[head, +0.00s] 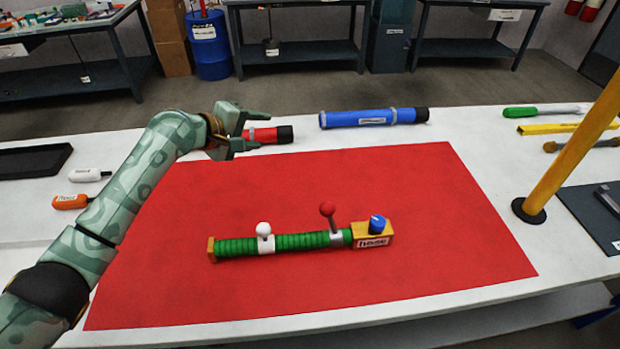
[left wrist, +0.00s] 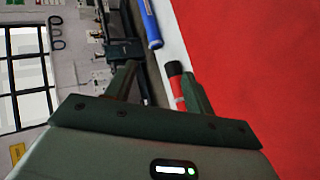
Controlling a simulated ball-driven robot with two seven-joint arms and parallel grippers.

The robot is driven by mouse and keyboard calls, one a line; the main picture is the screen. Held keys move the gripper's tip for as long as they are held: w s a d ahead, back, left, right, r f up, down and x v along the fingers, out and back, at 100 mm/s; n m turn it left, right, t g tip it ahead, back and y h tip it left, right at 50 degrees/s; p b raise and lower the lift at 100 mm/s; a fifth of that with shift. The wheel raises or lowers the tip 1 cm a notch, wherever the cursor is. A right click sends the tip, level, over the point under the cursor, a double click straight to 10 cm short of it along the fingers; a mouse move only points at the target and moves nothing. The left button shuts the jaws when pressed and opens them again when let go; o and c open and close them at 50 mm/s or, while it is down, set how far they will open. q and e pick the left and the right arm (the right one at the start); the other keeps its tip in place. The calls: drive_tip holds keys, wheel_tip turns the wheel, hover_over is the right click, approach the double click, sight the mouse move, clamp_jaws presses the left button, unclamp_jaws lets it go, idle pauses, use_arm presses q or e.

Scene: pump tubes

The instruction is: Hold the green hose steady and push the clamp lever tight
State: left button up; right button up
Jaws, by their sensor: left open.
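The green ribbed hose (head: 294,242) lies across the middle of the red mat (head: 400,185). Its left end has an orange-brown cap, and its right end sits in a yellow-orange block (head: 374,240) with a label and a blue knob (head: 377,224). A white clamp with a white ball (head: 263,229) is around the left part. A clamp lever with a red ball (head: 327,209) stands up, tilted a little left, near the block. My left gripper (head: 262,129) is open, above the mat's far left edge, well apart from the hose. It also shows in the left wrist view (left wrist: 160,85). My right gripper is not seen.
A red tube (head: 262,135) with a black end lies by my left gripper. A blue tube (head: 370,118) lies behind the mat. A yellow post (head: 565,150) stands at the right. White and orange labelled items and a black tray (head: 35,175) are at the left.

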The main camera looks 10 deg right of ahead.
use_arm(q)
drive_tip(key=s+d+r+m+g, duration=0.2)
drive_tip(key=s+d+g, duration=0.3)
drive_tip(key=s+d, duration=0.4)
drive_tip(key=m+g+y, duration=0.3)
drive_tip(key=y, duration=0.3)
approach(330, 218)
drive_tip(key=x, duration=1.1)
drive_tip(key=shift+w+a, duration=0.1)
drive_tip(key=shift+w, duration=0.25)
clamp_jaws()
